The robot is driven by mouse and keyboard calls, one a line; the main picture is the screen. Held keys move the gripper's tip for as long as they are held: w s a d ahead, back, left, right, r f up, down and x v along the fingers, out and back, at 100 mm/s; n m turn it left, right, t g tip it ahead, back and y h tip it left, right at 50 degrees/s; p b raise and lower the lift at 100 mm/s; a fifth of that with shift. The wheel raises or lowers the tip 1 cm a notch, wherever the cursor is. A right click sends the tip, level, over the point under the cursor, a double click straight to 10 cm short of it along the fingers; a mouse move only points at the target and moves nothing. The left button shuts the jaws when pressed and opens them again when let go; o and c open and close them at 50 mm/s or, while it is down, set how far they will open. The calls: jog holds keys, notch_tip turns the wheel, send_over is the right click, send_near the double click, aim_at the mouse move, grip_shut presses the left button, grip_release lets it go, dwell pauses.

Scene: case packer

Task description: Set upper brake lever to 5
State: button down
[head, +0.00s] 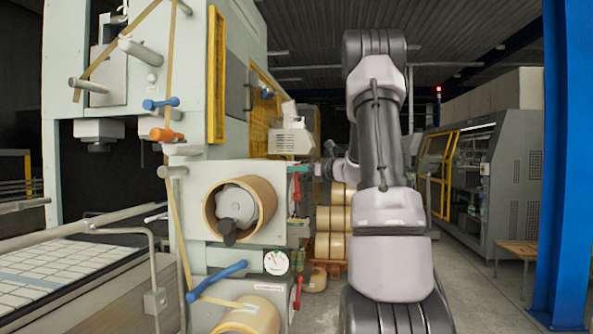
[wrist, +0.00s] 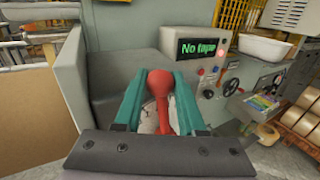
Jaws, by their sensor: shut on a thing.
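The upper brake lever (wrist: 161,112) is red with a round knob. In the wrist view my gripper (wrist: 156,84) has its teal fingers on either side of the knob and is shut on it. The pale scale plate (wrist: 148,122) behind the lever is mostly covered by the lever and fingers, so I cannot read the setting. In the head view my gripper (head: 300,169) is at the right side of the machine, at the upper red lever (head: 295,190). A second red lever (head: 297,292) sits lower on the same side.
A tape roll (head: 262,200) and a blue-handled bar (head: 217,280) are on the machine front. A green display (wrist: 203,47), partly legible, and a white bin (wrist: 265,46) stand beyond the lever. Stacked rolls (head: 330,230) stand behind; a blue column (head: 565,170) is at right.

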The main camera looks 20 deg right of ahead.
jog(key=shift+w+d+r+m+g, duration=0.1)
jog(key=shift+w+d+m+g, duration=0.55)
jog(key=shift+w+m, duration=0.4)
jog(key=shift+w+d+f+m+g, duration=0.25)
jog(key=shift+w+d+m+g, duration=0.5)
jog(key=shift+w+m, duration=0.4)
jog(key=shift+s+d, duration=0.1)
jog(key=c, duration=0.5)
grip_release()
jog(key=v, duration=1)
jog(key=shift+s, duration=0.4)
jog(key=shift+d+r, duration=0.1)
